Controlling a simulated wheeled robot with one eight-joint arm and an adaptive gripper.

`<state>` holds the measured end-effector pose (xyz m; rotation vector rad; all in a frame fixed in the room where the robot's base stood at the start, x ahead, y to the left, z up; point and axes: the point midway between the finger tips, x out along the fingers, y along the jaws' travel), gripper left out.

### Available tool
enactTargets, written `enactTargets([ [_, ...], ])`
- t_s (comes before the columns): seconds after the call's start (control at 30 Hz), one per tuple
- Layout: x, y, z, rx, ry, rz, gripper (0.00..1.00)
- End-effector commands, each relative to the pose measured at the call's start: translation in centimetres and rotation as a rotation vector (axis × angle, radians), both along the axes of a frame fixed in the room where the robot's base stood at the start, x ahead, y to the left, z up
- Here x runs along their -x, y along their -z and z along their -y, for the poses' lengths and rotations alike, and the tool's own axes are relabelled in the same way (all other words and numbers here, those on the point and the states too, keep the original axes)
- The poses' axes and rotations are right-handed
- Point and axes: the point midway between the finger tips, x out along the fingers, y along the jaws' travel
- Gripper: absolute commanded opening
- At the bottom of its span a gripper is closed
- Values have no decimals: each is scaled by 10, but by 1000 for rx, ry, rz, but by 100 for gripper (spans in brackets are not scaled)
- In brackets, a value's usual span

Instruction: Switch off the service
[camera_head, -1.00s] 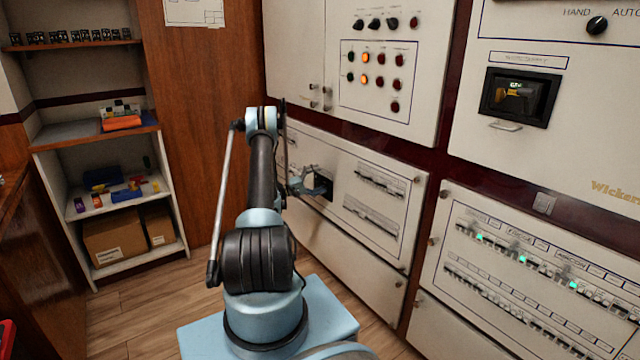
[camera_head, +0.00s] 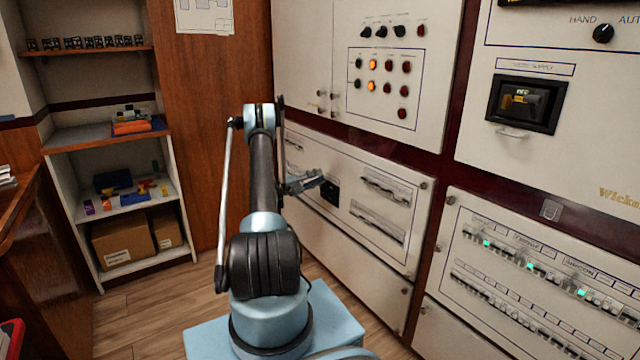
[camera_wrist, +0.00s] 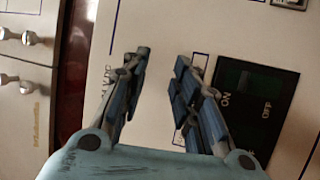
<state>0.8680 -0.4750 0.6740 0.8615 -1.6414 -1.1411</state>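My gripper (camera_head: 306,181) is in front of the lower middle cabinet panel. In the wrist view my gripper (camera_wrist: 163,58) is open, with two blue-grey fingers apart and nothing between them. A dark recessed switch plate (camera_wrist: 250,105) marked ON and OFF lies just right of the fingers in the wrist view. In the head view it appears as a dark square (camera_head: 330,192) beside the gripper, partly hidden by it. I cannot tell the switch handle's position, and no service label is readable.
A black recessed switch (camera_head: 525,103) with a yellowish handle is on the upper right cabinet. Breaker rows (camera_head: 530,265) with green lights are at lower right. Buttons (camera_head: 385,75), some lit orange, are above. A shelf (camera_head: 118,205) stands left; wooden floor is clear between.

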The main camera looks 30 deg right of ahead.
Motion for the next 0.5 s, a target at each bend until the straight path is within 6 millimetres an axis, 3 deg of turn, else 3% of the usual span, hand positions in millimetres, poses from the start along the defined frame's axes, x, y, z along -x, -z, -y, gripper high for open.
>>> enactTargets([
  [0.5,-10,-14,-23,-2,-1,0,28],
])
